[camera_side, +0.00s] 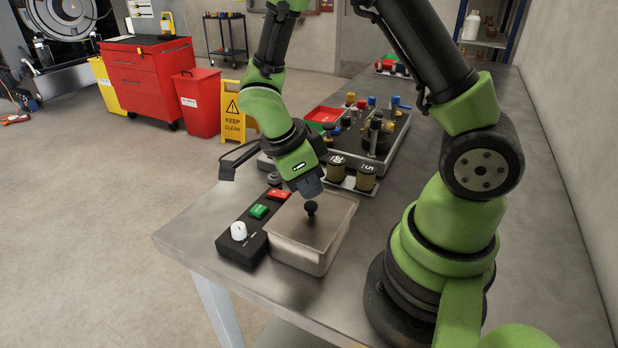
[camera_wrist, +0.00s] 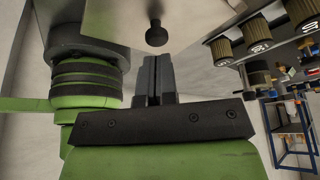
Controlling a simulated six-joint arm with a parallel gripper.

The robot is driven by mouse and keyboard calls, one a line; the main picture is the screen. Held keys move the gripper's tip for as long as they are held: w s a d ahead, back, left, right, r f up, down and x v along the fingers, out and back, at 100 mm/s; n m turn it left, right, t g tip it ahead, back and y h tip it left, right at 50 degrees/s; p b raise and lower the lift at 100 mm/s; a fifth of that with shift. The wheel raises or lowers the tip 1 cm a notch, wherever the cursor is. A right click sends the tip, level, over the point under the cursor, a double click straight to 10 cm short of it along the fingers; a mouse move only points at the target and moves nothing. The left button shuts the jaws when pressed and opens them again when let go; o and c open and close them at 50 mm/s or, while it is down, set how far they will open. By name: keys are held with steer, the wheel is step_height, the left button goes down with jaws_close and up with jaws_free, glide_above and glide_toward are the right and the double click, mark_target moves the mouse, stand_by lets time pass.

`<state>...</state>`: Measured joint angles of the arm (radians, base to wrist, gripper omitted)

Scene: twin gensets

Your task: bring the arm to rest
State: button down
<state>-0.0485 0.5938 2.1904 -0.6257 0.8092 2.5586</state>
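My green arm reaches over the grey bench (camera_side: 200,240) from the right. My gripper (camera_side: 309,190) points down just above the black round knob (camera_side: 311,208) on the lid of a metal box (camera_side: 290,232). In the wrist view, the two grey fingers of my gripper (camera_wrist: 154,62) lie side by side with only a thin line between them, and nothing shows between them. The knob (camera_wrist: 157,34) appears just beyond the fingertips, with a small gap to them in that view.
A black control box (camera_side: 243,232) with a white dial, green and red buttons stands left of the metal box. Labelled filter canisters (camera_side: 366,178) and a tray of fittings (camera_side: 396,145) stand behind. The bench's front left corner is clear. A wall (camera_side: 575,120) borders the right side.

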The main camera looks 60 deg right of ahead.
steer(key=shift+f, duration=0.75)
steer(key=shift+r, duration=3.5)
steer(key=s+a+r+n+t+y, duration=0.2)
steer(key=r+n+t, duration=0.3)
steer(key=n, duration=0.6)
steer(key=s+a+r+n+t+y, duration=0.3)
steer(key=r+n, duration=0.6)
steer(key=n, duration=0.3)
steer(key=shift+s+a+t, duration=0.5)
steer(key=shift+s+t, duration=0.5)
steer(key=shift+t, duration=0.2)
